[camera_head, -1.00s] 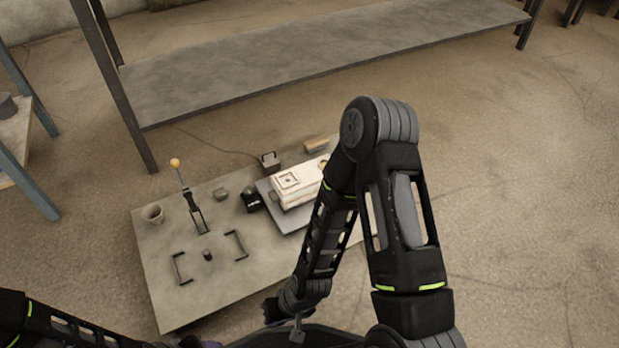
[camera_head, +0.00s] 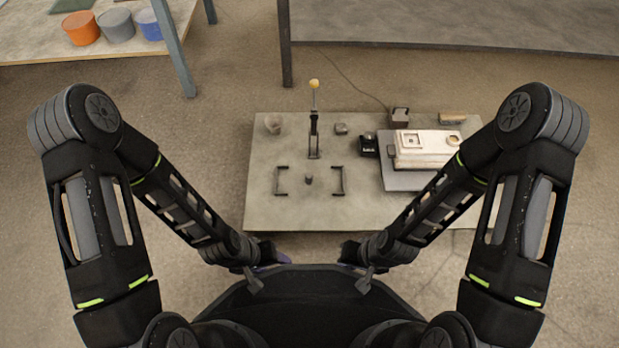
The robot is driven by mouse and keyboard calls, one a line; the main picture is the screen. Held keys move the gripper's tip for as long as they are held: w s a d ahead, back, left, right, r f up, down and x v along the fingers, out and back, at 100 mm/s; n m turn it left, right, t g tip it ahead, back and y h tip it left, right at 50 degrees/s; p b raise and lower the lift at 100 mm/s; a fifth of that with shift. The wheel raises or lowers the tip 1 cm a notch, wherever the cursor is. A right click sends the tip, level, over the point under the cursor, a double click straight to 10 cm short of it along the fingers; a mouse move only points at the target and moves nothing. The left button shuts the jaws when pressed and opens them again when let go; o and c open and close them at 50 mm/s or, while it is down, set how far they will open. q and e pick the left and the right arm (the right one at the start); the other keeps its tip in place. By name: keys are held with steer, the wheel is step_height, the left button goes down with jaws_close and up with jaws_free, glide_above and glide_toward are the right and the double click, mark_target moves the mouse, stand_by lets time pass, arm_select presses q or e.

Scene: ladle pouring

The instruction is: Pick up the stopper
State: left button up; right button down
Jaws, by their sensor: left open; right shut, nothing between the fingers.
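A small dark cylinder (camera_head: 308,180), possibly the stopper, stands upright on the low grey table between two dark brackets, the left one (camera_head: 281,180) and the right one (camera_head: 341,181). I cannot tell for sure that it is the stopper. My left gripper (camera_head: 258,272) is open, in front of the table's near edge, left of the cylinder. My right gripper (camera_head: 357,270) is shut and empty, in front of the same edge, right of the cylinder. Both grippers are apart from the cylinder, and their fingers show only in part.
The low table (camera_head: 262,212) holds a cup (camera_head: 273,123), an upright lever with a yellow knob (camera_head: 314,84), a small grey block (camera_head: 341,128), dark boxes and a pale mold (camera_head: 425,145). Orange (camera_head: 81,28), grey and blue buckets stand on a bench at back left.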

arm_select(q)
steer(key=shift+c, duration=0.4)
steer(key=shift+r+p, duration=0.3)
steer(key=shift+c, duration=0.6)
steer(key=r+p, duration=0.4)
steer(key=shift+s+d+p, duration=0.1)
steer(key=shift+s+p, duration=0.3)
steer(key=shift+f, duration=0.15)
steer(key=shift+c, duration=0.2)
